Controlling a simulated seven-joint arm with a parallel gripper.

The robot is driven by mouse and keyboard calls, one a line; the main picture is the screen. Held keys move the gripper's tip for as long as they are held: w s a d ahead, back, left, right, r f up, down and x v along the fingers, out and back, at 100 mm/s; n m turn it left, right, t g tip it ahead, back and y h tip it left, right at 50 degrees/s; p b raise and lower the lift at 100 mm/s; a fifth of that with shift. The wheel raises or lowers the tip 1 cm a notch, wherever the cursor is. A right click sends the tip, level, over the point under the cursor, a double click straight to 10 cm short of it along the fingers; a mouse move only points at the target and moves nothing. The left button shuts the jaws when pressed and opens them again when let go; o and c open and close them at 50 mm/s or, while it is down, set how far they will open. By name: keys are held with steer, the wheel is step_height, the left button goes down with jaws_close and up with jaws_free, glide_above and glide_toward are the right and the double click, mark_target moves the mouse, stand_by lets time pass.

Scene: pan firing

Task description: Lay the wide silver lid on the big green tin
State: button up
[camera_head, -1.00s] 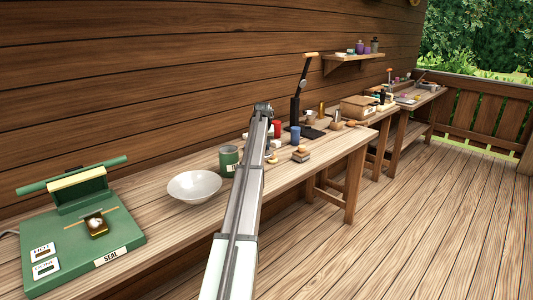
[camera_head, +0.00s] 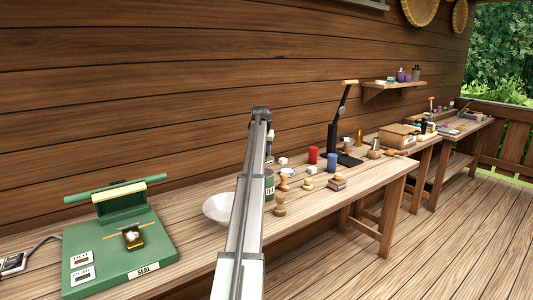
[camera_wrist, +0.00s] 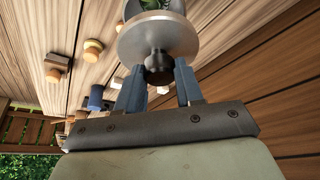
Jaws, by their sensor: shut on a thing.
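The wide silver lid (camera_wrist: 185,38) is a round disc with a dark knob (camera_wrist: 159,64) in the wrist view. My gripper (camera_wrist: 158,80) has its two blue-grey fingers on either side of that knob and is shut on it. The big green tin (camera_head: 269,187) stands on the bench in the head view, partly hidden behind my arm. Something green (camera_wrist: 153,4) shows just past the lid at the top of the wrist view, mostly covered by it. How far the lid is from the tin I cannot tell.
A white bowl (camera_head: 218,207) stands left of the tin, partly behind my arm. A green sealing device (camera_head: 120,243) is farther left. Right of the tin are wooden stamps (camera_head: 280,203), a red cup (camera_head: 313,154), a blue cup (camera_head: 331,162) and a black lever press (camera_head: 337,128).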

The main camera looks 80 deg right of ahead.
steer(key=shift+f, duration=0.2)
steer(key=shift+f, duration=2.25)
steer(key=shift+f, duration=0.6)
steer(key=o, duration=1.1)
steer(key=shift+o, duration=0.2)
steer(key=v, duration=1.4)
